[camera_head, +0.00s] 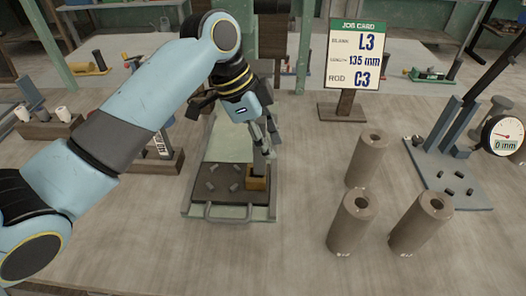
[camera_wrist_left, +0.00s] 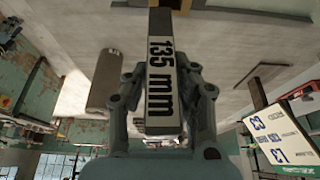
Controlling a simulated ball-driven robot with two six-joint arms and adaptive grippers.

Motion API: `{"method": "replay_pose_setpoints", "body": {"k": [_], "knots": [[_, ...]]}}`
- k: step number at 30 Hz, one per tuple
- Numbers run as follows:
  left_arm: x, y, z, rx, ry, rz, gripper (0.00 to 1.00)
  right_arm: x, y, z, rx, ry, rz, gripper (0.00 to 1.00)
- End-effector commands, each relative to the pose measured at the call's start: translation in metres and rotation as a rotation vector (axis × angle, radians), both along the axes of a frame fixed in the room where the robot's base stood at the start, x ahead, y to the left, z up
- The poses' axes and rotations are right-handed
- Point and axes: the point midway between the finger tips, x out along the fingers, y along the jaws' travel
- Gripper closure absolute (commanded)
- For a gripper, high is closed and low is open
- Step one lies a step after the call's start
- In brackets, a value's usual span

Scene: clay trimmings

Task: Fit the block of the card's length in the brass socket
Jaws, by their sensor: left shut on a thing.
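My left gripper (camera_head: 264,140) is shut on a grey block (camera_head: 260,164), which it holds upright above the tray. In the left wrist view the block (camera_wrist_left: 162,80) shows the label "135 mm" between the fingers of the gripper (camera_wrist_left: 163,100). The brass socket (camera_head: 257,184) sits at the right front of the tray (camera_head: 212,211). The block's lower end is at the socket's top; I cannot tell whether it is inside. The job card (camera_head: 355,56) reads blank L3, length 135 mm, rod C3. My right gripper is not in view.
Three brown cylinders (camera_head: 367,158) stand to the right. A dial gauge stand (camera_head: 447,180) reading 0 mm is at far right. A block rack (camera_head: 160,160) is partly behind my left arm.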

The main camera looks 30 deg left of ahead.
Motion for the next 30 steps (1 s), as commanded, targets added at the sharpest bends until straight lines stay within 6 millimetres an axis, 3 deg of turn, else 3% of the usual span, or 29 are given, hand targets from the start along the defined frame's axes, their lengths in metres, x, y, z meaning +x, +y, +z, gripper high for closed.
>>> {"method": "replay_pose_setpoints", "body": {"k": [6,14,25,26,30], "knots": [[0.007,0.015,-0.013,-0.003,0.001,0.000,1.00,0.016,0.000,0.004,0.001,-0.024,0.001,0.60],[0.007,0.015,-0.048,-0.003,-0.001,0.000,1.00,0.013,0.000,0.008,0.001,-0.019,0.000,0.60],[0.006,0.015,-0.053,-0.002,-0.001,-0.001,1.00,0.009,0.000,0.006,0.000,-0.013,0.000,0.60],[0.006,0.015,-0.053,-0.001,0.000,0.000,0.75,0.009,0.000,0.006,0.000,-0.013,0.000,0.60],[0.006,0.015,-0.053,-0.001,-0.001,0.000,0.56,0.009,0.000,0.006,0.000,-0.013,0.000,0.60]]}}
